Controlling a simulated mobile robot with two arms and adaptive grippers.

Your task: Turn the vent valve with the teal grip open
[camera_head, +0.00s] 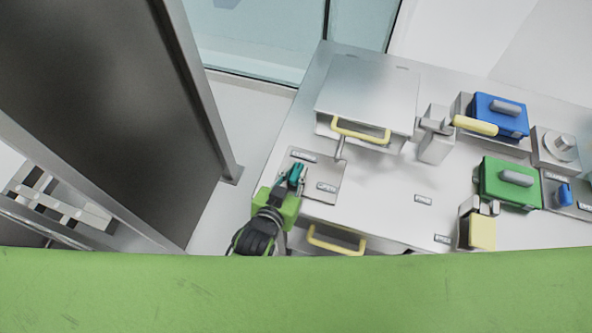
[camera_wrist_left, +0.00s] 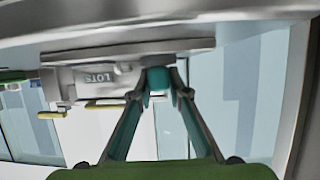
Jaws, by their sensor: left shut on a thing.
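The teal grip (camera_head: 297,171) of the vent valve sits on a grey plate (camera_head: 334,171) at the left end of the bench. In the left wrist view the teal grip (camera_wrist_left: 158,79) shows between the two fingertips. The fingers hide much of the valve, so its exact angle is hard to tell. My right gripper is not in view.
A lidded box with a yellow handle (camera_head: 360,135) stands just behind the plate. A yellow drawer handle (camera_head: 337,241) is at the front. Blue (camera_head: 500,118) and green (camera_head: 510,181) boxes and a blue knob (camera_head: 564,195) are at the right. The middle bench top is mostly clear.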

